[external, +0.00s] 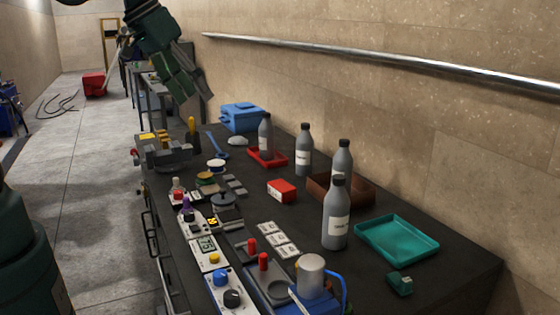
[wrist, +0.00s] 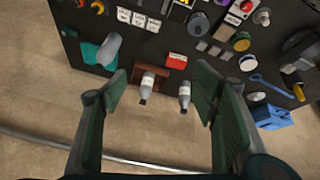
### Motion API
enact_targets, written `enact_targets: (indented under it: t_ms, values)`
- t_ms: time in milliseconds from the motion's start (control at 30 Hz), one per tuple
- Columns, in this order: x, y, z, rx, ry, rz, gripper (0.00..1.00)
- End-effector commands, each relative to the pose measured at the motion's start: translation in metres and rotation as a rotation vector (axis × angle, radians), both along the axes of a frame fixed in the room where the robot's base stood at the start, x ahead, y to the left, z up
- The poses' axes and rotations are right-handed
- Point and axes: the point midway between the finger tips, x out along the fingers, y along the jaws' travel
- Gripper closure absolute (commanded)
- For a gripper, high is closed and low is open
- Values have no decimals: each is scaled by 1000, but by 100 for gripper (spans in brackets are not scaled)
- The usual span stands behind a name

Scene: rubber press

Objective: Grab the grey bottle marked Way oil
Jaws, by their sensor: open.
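Several grey bottles with black caps and pale labels stand on the dark bench; the label words are too small to read, so I cannot tell which is Way oil. In the external view one bottle (external: 337,218) is nearest, one (external: 342,158) is at the brown tray, one (external: 304,152) is behind it, and one (external: 265,133) is at the red tray. In the wrist view two bottles (wrist: 148,83) (wrist: 184,92) show between the fingers, and another (wrist: 110,50) is to their left. My gripper (external: 190,95) is open and empty, high above the bench's far end; its fingers also show in the wrist view (wrist: 160,72).
A brown tray (external: 358,192), red tray (external: 280,158), teal tray (external: 398,258) and red box (external: 281,190) lie near the bottles. A blue toolbox (external: 241,116) stands at the back. A metal rail (external: 400,62) runs along the wall. Control boxes and small parts crowd the front edge.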

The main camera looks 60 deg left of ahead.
Motion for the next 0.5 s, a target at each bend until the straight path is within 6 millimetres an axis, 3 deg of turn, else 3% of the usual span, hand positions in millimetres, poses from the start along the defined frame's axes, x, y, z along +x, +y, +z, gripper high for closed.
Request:
enact_targets:
  t_ms: [500]
  values:
    - [93, 29, 20, -90, 79, 208, 41]
